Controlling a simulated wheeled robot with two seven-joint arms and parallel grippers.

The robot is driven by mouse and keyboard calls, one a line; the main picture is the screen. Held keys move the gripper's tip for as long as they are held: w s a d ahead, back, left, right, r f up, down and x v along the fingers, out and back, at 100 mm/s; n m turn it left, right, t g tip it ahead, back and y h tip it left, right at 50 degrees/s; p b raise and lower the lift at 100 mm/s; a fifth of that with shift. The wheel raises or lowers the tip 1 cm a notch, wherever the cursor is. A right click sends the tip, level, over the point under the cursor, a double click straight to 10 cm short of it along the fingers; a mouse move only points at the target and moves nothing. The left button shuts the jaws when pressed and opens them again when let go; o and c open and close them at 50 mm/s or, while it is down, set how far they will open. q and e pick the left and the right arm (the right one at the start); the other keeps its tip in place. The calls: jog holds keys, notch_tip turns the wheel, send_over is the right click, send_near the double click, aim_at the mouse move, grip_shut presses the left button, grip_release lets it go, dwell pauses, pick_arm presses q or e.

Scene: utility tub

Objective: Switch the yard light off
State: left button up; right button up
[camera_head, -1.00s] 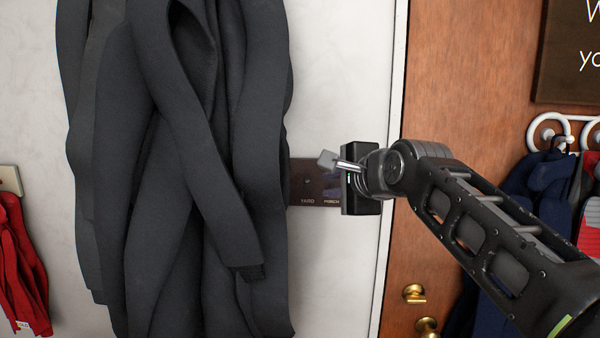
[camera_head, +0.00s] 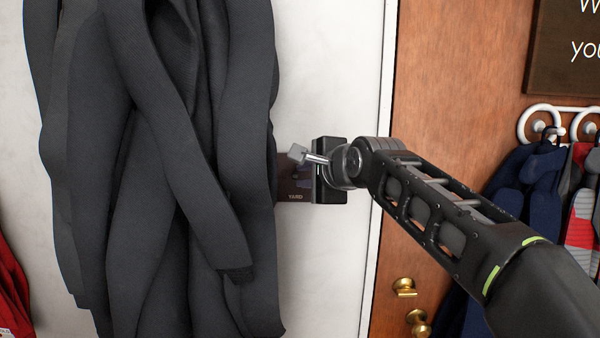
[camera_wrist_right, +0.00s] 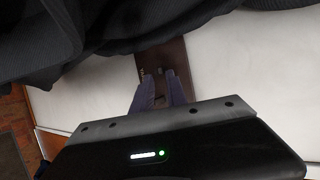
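A dark brown switch plate (camera_head: 288,190) is on the white wall, just right of the hanging dark coat. Its "YARD" label shows at its lower edge; the coat covers its left part and my gripper its right part. My right gripper (camera_wrist_right: 161,78) is in front of the plate. In the right wrist view its two fingers point at the plate (camera_wrist_right: 160,52), with a narrow gap between the tips and nothing seen held. A small switch detail shows near the tips; its position and any contact cannot be told. My left gripper is not in view.
The large dark coat (camera_head: 150,150) hangs close beside the plate and also fills the top left of the wrist view (camera_wrist_right: 60,35). A wooden door (camera_head: 450,90) with brass knobs (camera_head: 404,287) is at right. Blue garments (camera_head: 525,185) hang from white hooks.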

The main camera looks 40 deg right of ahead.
aim_at(297, 177)
jog(key=shift+p+x, duration=0.3)
jog(key=shift+x, duration=1.4)
jog(key=shift+c, duration=0.2)
grip_shut()
